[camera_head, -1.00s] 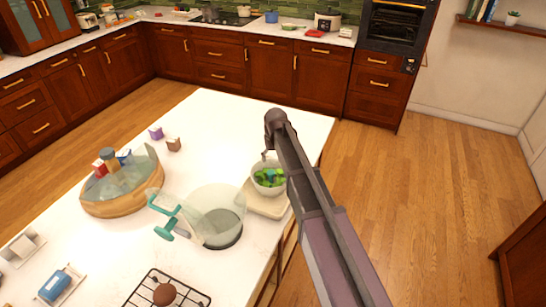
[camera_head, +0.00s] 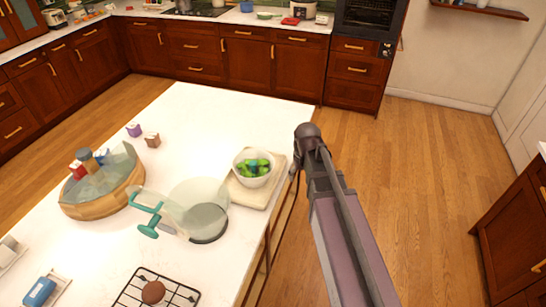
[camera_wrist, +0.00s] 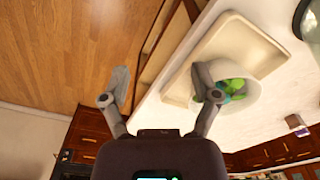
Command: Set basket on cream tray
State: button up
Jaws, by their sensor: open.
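The basket, a white bowl-shaped container (camera_head: 253,168) with green and blue items in it, stands upright on the cream tray (camera_head: 240,196) at the right edge of the white island. In the wrist view the basket (camera_wrist: 243,94) and cream tray (camera_wrist: 257,47) show at the upper right. My gripper (camera_wrist: 160,88) is open and empty there, its right finger overlapping the basket in the picture, its left finger over the floor. In the head view my gripper's fingers are mostly hidden behind the arm, just right of the tray.
A clear glass container (camera_head: 200,210) and a teal-handled thing (camera_head: 149,218) stand left of the tray. The island's back is clear, with open floor (camera_head: 400,190) on the right.

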jog(key=s+d+m, duration=0.1)
jog(key=s+d, duration=0.5)
jog(key=s, duration=0.4)
jog(key=shift+d+m+g, duration=0.25)
jog(key=shift+m+g, duration=0.05)
jog(key=shift+m, duration=0.1)
dwell(0.4)
